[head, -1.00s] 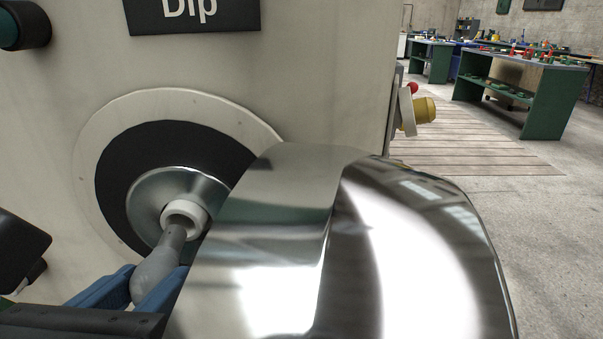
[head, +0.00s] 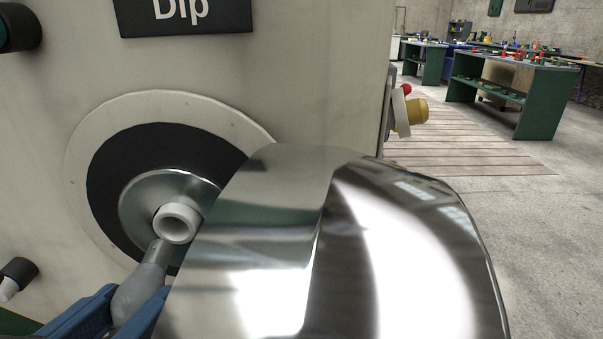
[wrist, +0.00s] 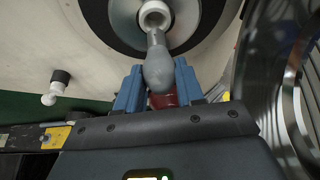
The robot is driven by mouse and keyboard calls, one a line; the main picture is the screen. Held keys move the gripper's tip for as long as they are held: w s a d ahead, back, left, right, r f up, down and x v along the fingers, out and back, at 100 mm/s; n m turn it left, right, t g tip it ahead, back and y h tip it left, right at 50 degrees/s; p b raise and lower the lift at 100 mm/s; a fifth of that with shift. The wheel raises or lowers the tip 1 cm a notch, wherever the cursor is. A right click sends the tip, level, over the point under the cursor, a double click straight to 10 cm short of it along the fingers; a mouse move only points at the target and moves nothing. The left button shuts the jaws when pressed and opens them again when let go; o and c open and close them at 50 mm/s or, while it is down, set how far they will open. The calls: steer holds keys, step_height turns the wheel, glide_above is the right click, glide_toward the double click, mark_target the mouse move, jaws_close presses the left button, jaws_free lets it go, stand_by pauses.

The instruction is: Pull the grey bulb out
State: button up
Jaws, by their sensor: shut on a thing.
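The grey bulb (head: 140,287) is between the blue fingers of my gripper (head: 125,308), which is shut on it. In the head view its narrow end lies just below the white socket (head: 177,223), whose mouth shows open and empty. The socket sits in the middle of a shiny round reflector with a black ring. In the wrist view the bulb (wrist: 158,62) stands between the fingers (wrist: 157,88), its narrow end overlapping the lower edge of the socket (wrist: 154,17).
A large shiny metal cover (head: 390,250) juts out on the right and hides part of the lamp. A "Dip" sign (head: 185,14) is above. Another small white bulb in a black holder (head: 15,278) is at the lower left. Workbenches (head: 510,90) stand far behind.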

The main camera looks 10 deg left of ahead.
steer(key=shift+s+d, duration=0.15)
steer(key=shift+s, duration=0.3)
steer(key=shift+r, duration=0.15)
step_height(320, 180, up, 8)
steer(key=p, duration=0.6)
stand_by(0.7)
stand_by(0.4)
